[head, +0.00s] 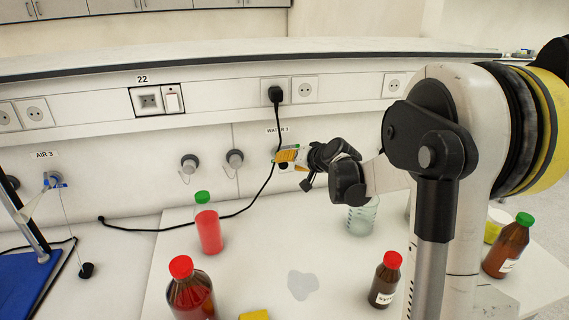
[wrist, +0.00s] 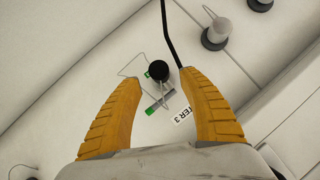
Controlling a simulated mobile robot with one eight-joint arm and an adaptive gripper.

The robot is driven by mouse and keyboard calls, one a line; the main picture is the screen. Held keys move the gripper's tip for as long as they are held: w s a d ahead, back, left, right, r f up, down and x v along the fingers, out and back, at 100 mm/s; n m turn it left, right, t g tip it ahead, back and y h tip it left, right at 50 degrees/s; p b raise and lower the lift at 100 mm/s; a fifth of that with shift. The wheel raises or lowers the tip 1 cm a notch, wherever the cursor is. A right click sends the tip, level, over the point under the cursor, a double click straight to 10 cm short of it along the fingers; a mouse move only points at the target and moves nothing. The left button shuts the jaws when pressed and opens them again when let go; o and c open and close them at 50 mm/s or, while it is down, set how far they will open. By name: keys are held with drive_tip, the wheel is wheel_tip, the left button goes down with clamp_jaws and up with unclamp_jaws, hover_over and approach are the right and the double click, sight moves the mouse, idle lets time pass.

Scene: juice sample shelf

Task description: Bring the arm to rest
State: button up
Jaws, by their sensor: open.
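My arm reaches in from the right in the head view, held above the bench. My gripper (head: 287,157) is at its left end, in front of the wall near the water outlet. In the wrist view my gripper (wrist: 158,78) shows two yellow ridged fingers spread apart with nothing held between them. Beyond the fingers are the wall, a black-knobbed tap (wrist: 158,71) and part of its label. My arm hides part of the bench at the right.
On the bench stand a bottle of red liquid (head: 209,230), a red-capped bottle (head: 190,296), a small brown bottle (head: 384,284), a glass beaker (head: 361,218) and a green-capped brown bottle (head: 507,248). A clear puddle-like patch (head: 302,285) lies mid-bench. A black cable (head: 262,190) hangs by the gripper.

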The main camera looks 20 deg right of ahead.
drive_tip(key=a+v, duration=0.1)
drive_tip(key=v, duration=0.7)
drive_tip(key=s+a+n+g, duration=0.3)
drive_tip(key=s+a, duration=0.9)
drive_tip(key=s, duration=0.1)
drive_tip(key=s+a+f+n+g, duration=0.1)
drive_tip(key=s+a+f, duration=0.1)
drive_tip(key=s, duration=0.6)
drive_tip(key=s+a+f+n+h+b, duration=0.1)
drive_tip(key=s+a+f, duration=0.1)
drive_tip(key=s+f, duration=0.2)
drive_tip(key=s, duration=0.3)
drive_tip(key=shift+s+f+g+h+b, duration=0.3)
drive_tip(key=shift+s+g, duration=0.1)
